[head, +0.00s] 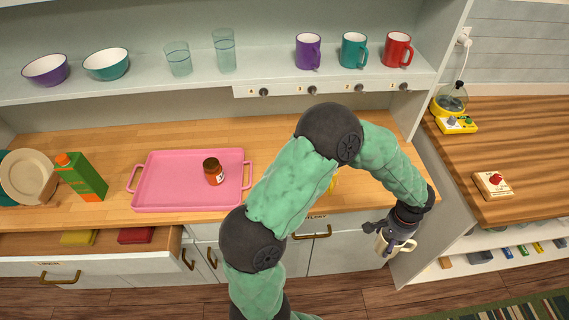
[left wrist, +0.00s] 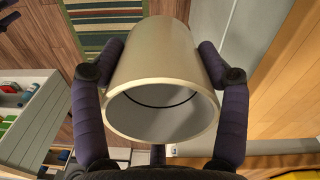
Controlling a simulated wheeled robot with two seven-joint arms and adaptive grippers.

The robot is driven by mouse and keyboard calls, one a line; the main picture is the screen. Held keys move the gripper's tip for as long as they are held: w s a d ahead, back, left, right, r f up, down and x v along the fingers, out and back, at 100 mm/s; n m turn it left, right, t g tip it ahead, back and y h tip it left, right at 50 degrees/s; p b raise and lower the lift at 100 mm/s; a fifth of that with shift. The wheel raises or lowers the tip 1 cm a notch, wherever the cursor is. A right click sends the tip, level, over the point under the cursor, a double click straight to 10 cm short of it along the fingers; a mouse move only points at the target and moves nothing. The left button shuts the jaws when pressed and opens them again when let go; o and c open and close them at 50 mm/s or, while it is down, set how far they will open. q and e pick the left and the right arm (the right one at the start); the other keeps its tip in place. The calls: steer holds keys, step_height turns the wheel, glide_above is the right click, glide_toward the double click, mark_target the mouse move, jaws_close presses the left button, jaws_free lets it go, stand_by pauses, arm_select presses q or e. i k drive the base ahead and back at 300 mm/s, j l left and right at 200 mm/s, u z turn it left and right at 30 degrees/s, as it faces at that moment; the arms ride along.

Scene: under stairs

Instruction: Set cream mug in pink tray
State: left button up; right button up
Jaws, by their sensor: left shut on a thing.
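The cream mug (head: 383,244) is held by my left gripper (head: 398,236), in front of the cabinet at the lower right of the head view. In the left wrist view the mug (left wrist: 160,75) fills the middle, its open rim facing the camera, with a finger of the left gripper (left wrist: 163,75) on each side. The pink tray (head: 165,186) lies on the wooden counter, left of my arm and well apart from the mug. A brown jar with a red label (head: 213,171) stands in the tray toward its right side. My right gripper is not in view.
A green carton (head: 82,177) and a beige plate (head: 28,176) stand left of the tray. Purple, teal and red mugs (head: 397,50) stand on the shelf above. A drawer (head: 100,245) is open below the counter. My arm hides part of the counter right of the tray.

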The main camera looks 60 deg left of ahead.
mark_target(173, 180)
steer(key=k+j+u, duration=0.3)
steer(key=k, duration=0.2)
steer(key=k+j+u, duration=0.15)
steer(key=k+u, duration=0.2)
steer(key=k, duration=0.1)
